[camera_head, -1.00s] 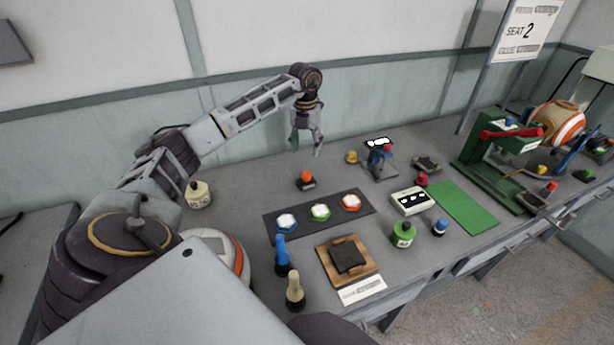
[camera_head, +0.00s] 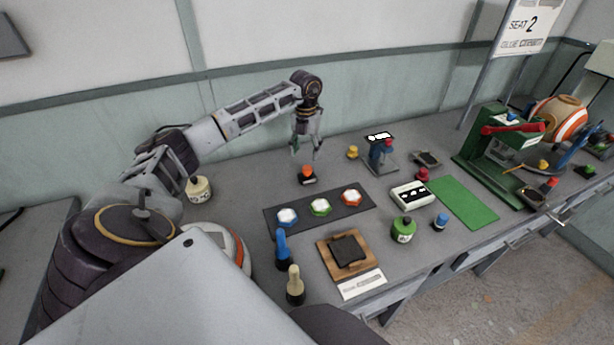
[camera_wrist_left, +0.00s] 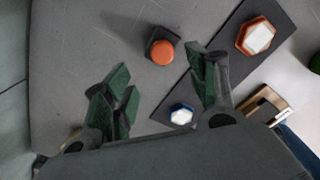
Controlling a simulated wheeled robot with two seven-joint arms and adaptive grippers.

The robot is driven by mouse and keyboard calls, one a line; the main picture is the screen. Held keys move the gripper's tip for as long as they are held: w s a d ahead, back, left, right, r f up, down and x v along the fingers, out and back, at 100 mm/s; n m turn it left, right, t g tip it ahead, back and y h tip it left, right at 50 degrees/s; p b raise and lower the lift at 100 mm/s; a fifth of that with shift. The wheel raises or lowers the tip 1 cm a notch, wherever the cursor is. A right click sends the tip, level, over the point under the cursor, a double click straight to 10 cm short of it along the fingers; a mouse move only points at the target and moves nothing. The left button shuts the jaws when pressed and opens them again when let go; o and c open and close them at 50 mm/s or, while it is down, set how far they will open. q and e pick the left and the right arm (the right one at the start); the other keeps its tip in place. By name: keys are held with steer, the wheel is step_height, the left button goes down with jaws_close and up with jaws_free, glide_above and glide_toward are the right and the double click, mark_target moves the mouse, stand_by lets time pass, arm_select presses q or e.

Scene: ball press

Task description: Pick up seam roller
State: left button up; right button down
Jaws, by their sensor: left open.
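A small block with a dark base and a round orange top (camera_head: 307,174) stands on the grey bench, behind the dark strip; I take it to be the seam roller, though its shape does not settle this. It also shows in the left wrist view, where the orange top (camera_wrist_left: 163,52) lies ahead of and between my fingers. My left gripper (camera_head: 306,154) is open and empty, pointing down just above the block and apart from it. Its green-padded fingers (camera_wrist_left: 163,80) are spread in the left wrist view. My right gripper is not in view.
A dark strip (camera_head: 267,224) with several hexagonal pieces lies in front of the block. A cream bottle (camera_head: 199,190) stands at left. Blue (camera_head: 283,250) and beige (camera_head: 295,285) handled tools stand nearer. A green press (camera_head: 497,155) stands at right. The bench behind the block is clear.

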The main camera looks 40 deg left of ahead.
mark_target(307, 168)
arm_select(q)
step_height(307, 168, down, 3)
steer(key=shift+f, duration=0.55)
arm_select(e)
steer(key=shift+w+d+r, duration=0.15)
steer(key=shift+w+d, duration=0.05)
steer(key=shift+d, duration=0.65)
arm_select(q)
steer(key=shift+d+f, duration=0.1)
steer(key=shift+f, duration=0.3)
step_height(307, 168, down, 4)
steer(key=shift+w+d+r, duration=0.1)
steer(key=shift+r, duration=0.1)
steer(key=shift+f, duration=0.4)
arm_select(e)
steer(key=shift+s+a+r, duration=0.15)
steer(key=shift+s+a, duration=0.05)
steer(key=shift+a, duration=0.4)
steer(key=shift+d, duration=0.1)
